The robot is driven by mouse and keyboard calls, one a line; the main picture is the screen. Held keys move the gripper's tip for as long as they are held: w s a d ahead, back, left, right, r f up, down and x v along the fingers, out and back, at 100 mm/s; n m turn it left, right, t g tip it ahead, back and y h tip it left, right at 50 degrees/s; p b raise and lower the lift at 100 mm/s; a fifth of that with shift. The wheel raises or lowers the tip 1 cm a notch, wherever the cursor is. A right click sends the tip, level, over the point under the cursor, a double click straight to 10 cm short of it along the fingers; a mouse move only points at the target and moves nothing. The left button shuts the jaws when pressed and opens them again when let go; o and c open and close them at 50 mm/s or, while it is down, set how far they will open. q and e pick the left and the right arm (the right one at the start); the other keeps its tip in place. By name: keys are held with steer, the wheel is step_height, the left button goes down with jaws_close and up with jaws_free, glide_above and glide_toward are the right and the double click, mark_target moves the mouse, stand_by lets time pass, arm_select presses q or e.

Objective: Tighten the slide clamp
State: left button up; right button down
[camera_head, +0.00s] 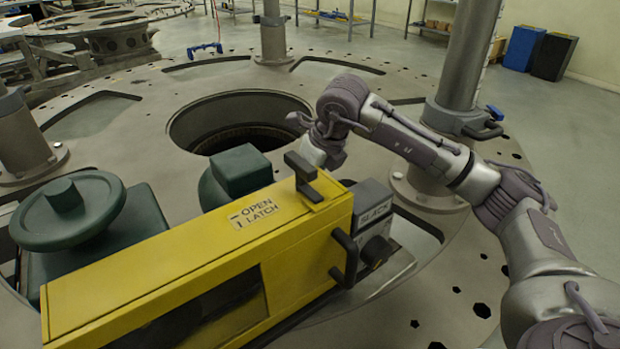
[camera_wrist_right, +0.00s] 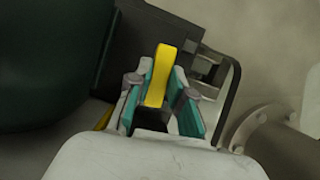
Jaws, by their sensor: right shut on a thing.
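A dark grey block labelled "SLACK" (camera_head: 372,208), which looks like the slide clamp, sits at the right end of the yellow housing (camera_head: 200,262). In the right wrist view a yellow lever (camera_wrist_right: 159,72) stands up in front of a dark grey block (camera_wrist_right: 150,40). My right gripper (camera_wrist_right: 158,90) is shut on the lever, its teal-padded fingers one on each side. In the head view my right gripper (camera_head: 322,150) is behind the housing's far right end, and the lever is hidden there. My left gripper is not in view.
The housing carries an "OPEN 1 LATCH" label (camera_head: 256,212), a black latch handle (camera_head: 302,168) and a black side handle (camera_head: 345,258). A green handwheel (camera_head: 68,212) stands at left. The turret plate (camera_head: 140,115) has a large round hole (camera_head: 235,118) and grey posts (camera_head: 272,35).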

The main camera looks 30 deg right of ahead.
steer(key=shift+m, duration=0.6)
steer(key=c, duration=1)
jaws_free()
steer(key=shift+c, duration=0.2)
steer(key=shift+r, duration=0.1)
steer(key=a+v, duration=0.1)
steer(key=v, duration=1)
steer(key=shift+s+d+r, duration=0.25)
steer(key=shift+d+r, duration=0.1)
